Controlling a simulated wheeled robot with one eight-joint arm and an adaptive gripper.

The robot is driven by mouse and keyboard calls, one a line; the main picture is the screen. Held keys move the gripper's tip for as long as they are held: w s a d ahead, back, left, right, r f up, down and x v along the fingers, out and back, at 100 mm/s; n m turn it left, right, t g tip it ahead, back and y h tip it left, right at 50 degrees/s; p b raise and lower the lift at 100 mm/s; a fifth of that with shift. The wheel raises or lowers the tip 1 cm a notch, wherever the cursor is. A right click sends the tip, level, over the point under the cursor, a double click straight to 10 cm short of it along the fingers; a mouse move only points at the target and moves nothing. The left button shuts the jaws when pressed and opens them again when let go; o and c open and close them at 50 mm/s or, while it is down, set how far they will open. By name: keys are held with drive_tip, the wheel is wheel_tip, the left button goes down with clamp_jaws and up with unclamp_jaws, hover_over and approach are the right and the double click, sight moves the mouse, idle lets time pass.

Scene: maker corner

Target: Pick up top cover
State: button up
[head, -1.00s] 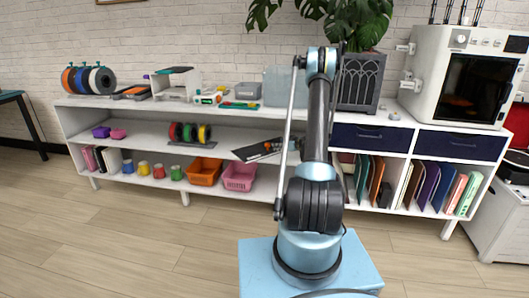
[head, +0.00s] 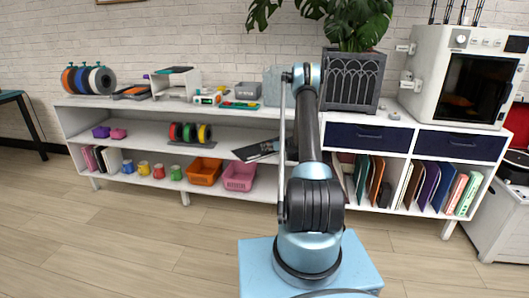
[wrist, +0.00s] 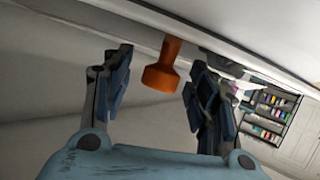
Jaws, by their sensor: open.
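I cannot pick out a top cover with certainty. In the wrist view an orange flared piece (wrist: 162,68) with a narrower stem lies between the fingers of my gripper (wrist: 160,80), near a pale shelf edge. The fingers are apart, one on each side of it, and no clear contact shows. How far the piece is beyond the fingertips I cannot tell. In the head view my arm stands in front of the shelf unit, and my gripper is hidden behind it.
The white shelf unit (head: 88,104) holds a dark flat item (head: 256,151), orange (head: 205,171) and pink (head: 239,176) baskets, and coloured spools (head: 190,133). On top stand a plant pot (head: 353,80) and a white machine (head: 430,70). The floor in front is clear.

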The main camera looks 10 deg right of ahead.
drive_tip(key=shift+w+a+f, duration=0.2)
drive_tip(key=shift+w+a, duration=0.15)
drive_tip(key=shift+w, duration=0.15)
drive_tip(key=shift+c, duration=0.4)
clamp_jaws()
drive_tip(key=shift+r, duration=0.1)
